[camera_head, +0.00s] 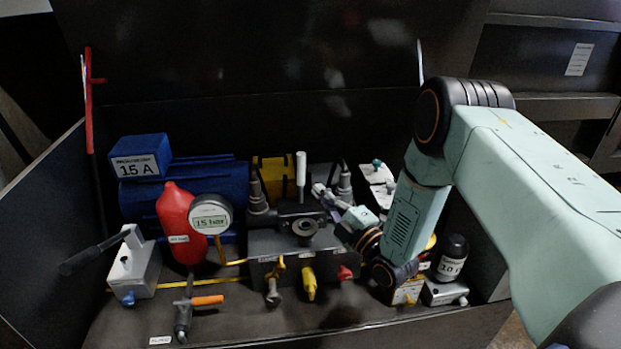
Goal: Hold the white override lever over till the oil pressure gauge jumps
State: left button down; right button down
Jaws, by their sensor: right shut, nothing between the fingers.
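The white override lever (301,170) stands about upright on top of the dark valve block (262,243), in the middle of the bench. The round oil pressure gauge (211,214) is left of the block, with a white face and a "15 bar" label; I cannot make out its needle. My right gripper (321,191) comes in from the right, over the right side of the block. Its fingers are shut and empty, just right of the lever's lower part. I cannot tell whether they touch it. My left gripper is not in view.
A red bottle-shaped accumulator (175,222) stands beside the gauge. A blue motor (150,200) lies behind it. A grey hand pump (133,268) with a black handle is at left. Several coloured valve handles (309,285) line the block's front. A black cylinder (453,257) stands at right.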

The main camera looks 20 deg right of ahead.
jog(key=shift+v, duration=1)
